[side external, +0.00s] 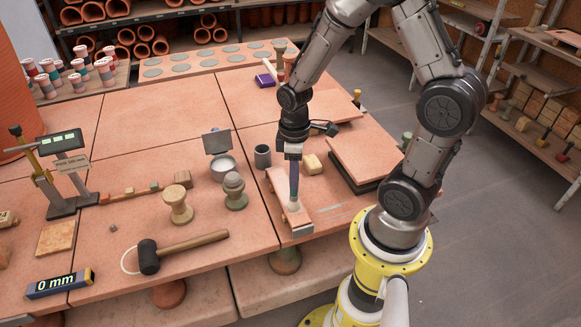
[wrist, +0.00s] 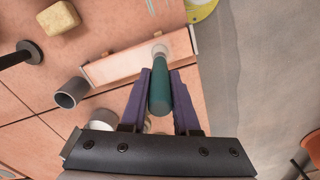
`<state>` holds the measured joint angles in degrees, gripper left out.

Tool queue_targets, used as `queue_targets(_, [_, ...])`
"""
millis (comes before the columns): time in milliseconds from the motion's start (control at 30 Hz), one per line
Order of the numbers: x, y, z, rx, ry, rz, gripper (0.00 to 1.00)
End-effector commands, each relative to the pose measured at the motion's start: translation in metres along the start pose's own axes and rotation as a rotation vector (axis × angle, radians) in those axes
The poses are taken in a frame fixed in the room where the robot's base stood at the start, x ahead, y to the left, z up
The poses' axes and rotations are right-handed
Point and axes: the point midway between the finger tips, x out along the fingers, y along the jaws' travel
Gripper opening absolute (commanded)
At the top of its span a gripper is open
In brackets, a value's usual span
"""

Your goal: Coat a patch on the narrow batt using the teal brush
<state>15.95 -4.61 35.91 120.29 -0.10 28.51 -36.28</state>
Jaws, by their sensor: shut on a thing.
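The narrow batt (side external: 276,186) is a long pale terracotta strip lying on the table near its front right edge. It also shows in the wrist view (wrist: 118,66), running across behind the brush. My gripper (side external: 293,152) points down over the batt and is shut on the teal brush (wrist: 159,93), its dark purple fingers (wrist: 160,78) on either side of the handle. The brush (side external: 294,180) is nearly upright. Its pale bristle end is down at the batt's surface; I cannot tell whether it touches. No clear coated patch shows on the batt.
A yellow sponge (side external: 312,164) and a grey cup (side external: 262,156) stand close behind the batt. A stacked slab (side external: 364,158) is at right.

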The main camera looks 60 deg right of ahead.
Motion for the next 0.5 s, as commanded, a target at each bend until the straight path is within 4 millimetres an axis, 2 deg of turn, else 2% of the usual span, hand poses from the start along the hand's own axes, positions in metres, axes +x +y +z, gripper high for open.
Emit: queue_targets(500, [0.0, -0.044, 0.02, -0.003, -0.001, -0.001, 0.0])
